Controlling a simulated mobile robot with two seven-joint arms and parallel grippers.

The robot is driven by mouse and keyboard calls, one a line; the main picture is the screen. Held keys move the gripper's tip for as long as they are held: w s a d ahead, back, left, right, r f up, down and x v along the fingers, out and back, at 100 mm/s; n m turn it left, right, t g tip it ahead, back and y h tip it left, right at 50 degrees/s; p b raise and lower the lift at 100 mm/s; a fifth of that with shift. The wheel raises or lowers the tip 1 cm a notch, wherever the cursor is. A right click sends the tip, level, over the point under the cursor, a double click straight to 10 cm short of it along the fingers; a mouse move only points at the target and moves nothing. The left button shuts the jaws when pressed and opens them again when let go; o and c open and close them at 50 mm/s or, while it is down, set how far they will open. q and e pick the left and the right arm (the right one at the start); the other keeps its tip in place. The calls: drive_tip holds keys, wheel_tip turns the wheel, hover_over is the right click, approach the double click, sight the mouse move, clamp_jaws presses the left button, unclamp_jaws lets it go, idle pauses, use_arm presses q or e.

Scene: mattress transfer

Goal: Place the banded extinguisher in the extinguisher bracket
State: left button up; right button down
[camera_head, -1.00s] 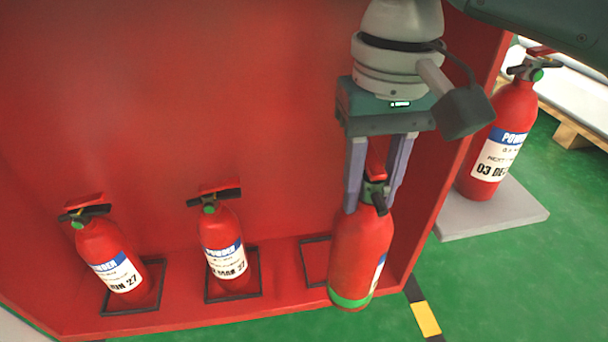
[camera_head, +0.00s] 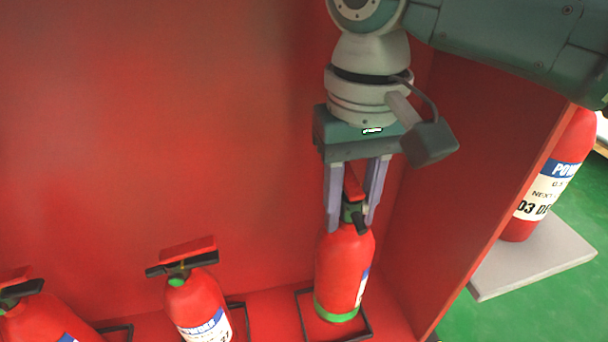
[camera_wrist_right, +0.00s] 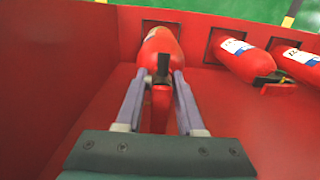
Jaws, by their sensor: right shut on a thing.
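The banded extinguisher (camera_head: 340,268) is red with a green band around its base. It stands upright inside the red cabinet, its base within the rightmost black square bracket (camera_head: 368,322). I cannot tell whether its base touches the floor. My right gripper (camera_head: 352,218) is shut on its neck and handle from above. In the right wrist view the extinguisher (camera_wrist_right: 163,45) lies ahead between the fingers of my gripper (camera_wrist_right: 158,85), its base hidden behind its body. My left gripper is not in view.
Two red extinguishers (camera_head: 197,305) (camera_head: 35,318) stand in brackets to the left. The cabinet's right side wall (camera_head: 490,190) is close beside my right arm. Outside it, another extinguisher (camera_head: 553,180) stands on a grey slab (camera_head: 535,262) on green floor.

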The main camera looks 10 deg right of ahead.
wheel_tip(320, 180, down, 6)
drive_tip(key=b, duration=0.3)
drive_tip(key=shift+w+r, duration=0.1)
drive_tip(key=shift+w, duration=0.05)
drive_tip(key=shift+r, duration=0.15)
drive_tip(key=c, duration=1)
unclamp_jaws()
drive_tip(key=shift+f, duration=0.25)
drive_tip(key=o, duration=0.5)
